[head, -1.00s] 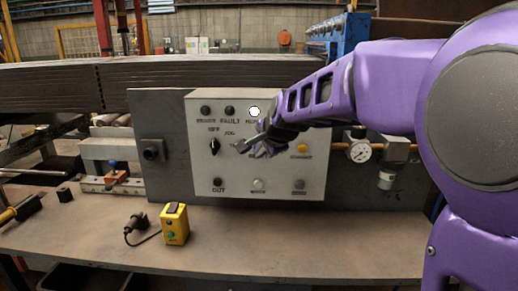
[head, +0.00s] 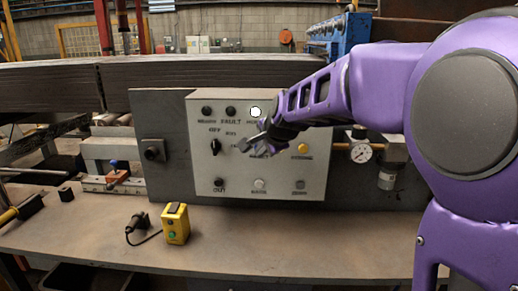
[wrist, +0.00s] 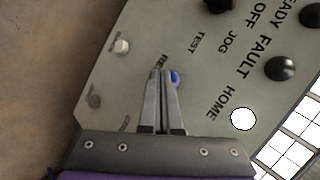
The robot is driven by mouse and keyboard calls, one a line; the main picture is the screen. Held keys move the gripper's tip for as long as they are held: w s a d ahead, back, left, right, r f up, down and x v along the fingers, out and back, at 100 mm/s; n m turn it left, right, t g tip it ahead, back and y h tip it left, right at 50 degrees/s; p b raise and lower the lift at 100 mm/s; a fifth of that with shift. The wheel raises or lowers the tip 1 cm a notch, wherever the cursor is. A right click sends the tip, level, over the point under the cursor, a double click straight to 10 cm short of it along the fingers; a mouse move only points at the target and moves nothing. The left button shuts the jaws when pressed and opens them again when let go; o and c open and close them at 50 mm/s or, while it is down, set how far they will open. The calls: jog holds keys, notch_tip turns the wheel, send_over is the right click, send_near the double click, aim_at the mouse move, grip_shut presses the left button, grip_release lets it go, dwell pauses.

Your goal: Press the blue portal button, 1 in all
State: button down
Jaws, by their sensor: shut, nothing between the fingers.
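The blue button (wrist: 174,78) shows in the wrist view on the grey control panel, partly covered by my right-hand finger. A label beside it is partly hidden by the fingers. My gripper (wrist: 162,74) is shut and empty, its fingertips over the panel just left of the blue button. Whether they touch the panel cannot be told. In the head view my gripper (head: 243,147) is in front of the middle of the panel (head: 203,170), and my arm hides the button there.
The panel also has a black selector knob (head: 215,147), a yellow button (head: 303,147), a lit white HOME lamp (head: 256,112) and other buttons. A yellow box (head: 175,225) with a green button stands on the bench below. A gauge (head: 360,151) is to the right.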

jog(key=shift+w, duration=0.35)
jog(key=shift+s, duration=0.2)
dwell(0.4)
jog(key=shift+s, duration=0.7)
jog(key=shift+s+a+b, duration=0.1)
jog(key=shift+s+b, duration=0.65)
jog(key=shift+s, duration=1.8)
